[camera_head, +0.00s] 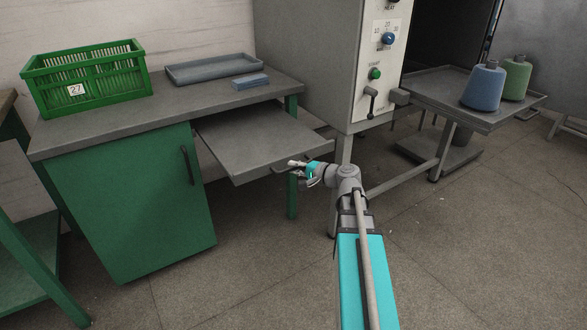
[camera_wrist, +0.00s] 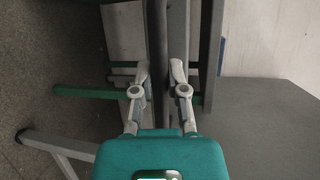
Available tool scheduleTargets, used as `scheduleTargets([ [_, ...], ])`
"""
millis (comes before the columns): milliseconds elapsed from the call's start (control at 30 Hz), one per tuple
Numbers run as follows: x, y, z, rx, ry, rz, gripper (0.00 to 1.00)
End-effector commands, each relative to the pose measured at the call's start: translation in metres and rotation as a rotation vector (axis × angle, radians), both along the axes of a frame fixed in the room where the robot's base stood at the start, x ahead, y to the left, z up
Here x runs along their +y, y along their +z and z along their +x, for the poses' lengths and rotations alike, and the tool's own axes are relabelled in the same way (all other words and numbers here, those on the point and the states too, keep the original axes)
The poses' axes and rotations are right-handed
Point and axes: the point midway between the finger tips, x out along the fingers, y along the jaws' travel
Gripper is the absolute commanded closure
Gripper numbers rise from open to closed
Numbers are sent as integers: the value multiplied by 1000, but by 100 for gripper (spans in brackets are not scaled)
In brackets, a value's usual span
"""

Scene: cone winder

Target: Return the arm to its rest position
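My arm reaches out from the bottom of the head view, and my gripper (camera_head: 296,164) is at the front edge of a pulled-out grey shelf (camera_head: 262,140) under the green desk. A dark bar (camera_wrist: 157,35), apparently the shelf's handle, runs up the picture between the fingertips. I cannot tell how far the fingers reach around it.
The green desk (camera_head: 130,200) carries a green crate (camera_head: 88,80) labelled 27, a grey tray (camera_head: 212,69) and a blue block (camera_head: 250,81). The machine panel (camera_head: 385,60) stands right of the shelf. A side table (camera_head: 445,95) holds blue (camera_head: 484,88) and green (camera_head: 517,79) cones. Floor is open at lower right.

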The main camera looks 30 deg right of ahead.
Motion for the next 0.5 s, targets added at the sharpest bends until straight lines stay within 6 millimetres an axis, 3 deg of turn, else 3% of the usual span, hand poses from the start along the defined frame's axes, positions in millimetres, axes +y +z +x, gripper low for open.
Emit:
scheduleTargets([
  [33, -1, 0, 1, -1, -5, -2, 80],
  [200, 1, 0, 1, 0, 0, -1, 48],
  [500, 2, 0, 0, 0, 4, 0, 46],
])
